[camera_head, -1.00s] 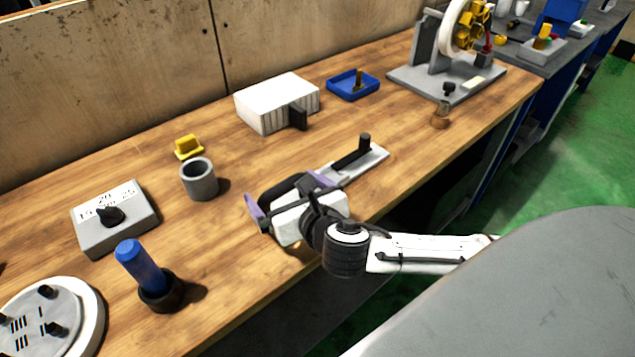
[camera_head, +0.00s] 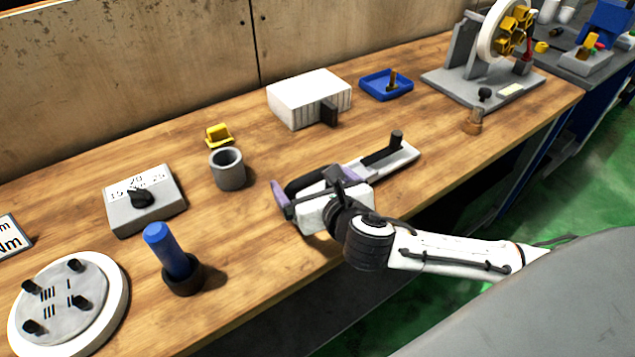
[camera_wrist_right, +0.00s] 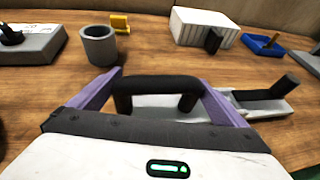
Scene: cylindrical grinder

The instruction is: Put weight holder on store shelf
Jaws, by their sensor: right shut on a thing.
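My right gripper (camera_head: 308,183) is low over the front part of the wooden table. In the right wrist view the purple fingers of the right gripper (camera_wrist_right: 160,82) stand at the two ends of a black arched handle (camera_wrist_right: 158,85) and are shut on it. The handle sits above a pale grey plate (camera_wrist_right: 165,101). A plate with a black upright lever (camera_head: 396,165) extends to the right of my gripper. I cannot tell for certain which thing is the weight holder. No store shelf can be made out. My left gripper is not in view.
Beyond the gripper stand a grey cup (camera_head: 228,170), a yellow piece (camera_head: 218,136), a white box (camera_head: 308,97) and a blue tray (camera_head: 386,85). At left are a grey dial box (camera_head: 146,204), a blue cylinder (camera_head: 169,250) and a round disc (camera_head: 68,305). A wheel stand (camera_head: 478,75) is at back right.

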